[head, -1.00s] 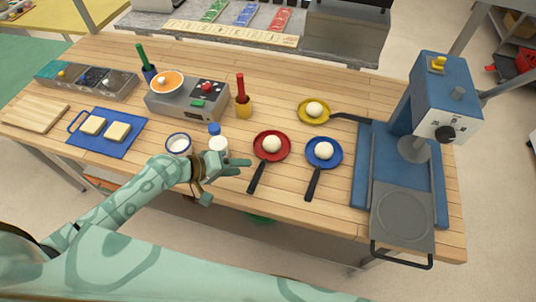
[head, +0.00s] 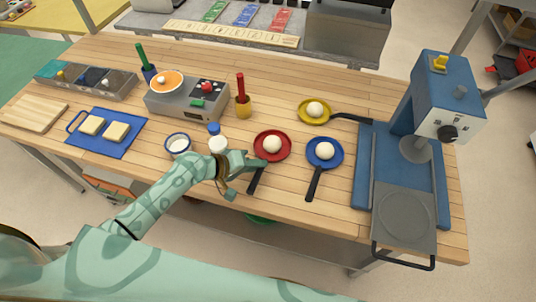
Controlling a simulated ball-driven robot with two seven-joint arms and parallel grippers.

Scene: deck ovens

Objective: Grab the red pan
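The red pan (head: 285,151) lies flat on the wooden table in the head view, with a white ball (head: 271,144) in it. Its dark handle (head: 253,184) points toward the front edge. My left gripper (head: 249,179) is at the left side of this handle, its fingers spread apart and empty. One finger reaches over or beside the handle near the pan's rim; I cannot tell whether it touches. The other finger is lower left, short of the handle. My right gripper is not in view.
A blue pan (head: 338,157) with a ball stands right of the red one, a yellow pan (head: 303,117) behind. A blue press (head: 440,100) stands at the right. The table's front edge is near.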

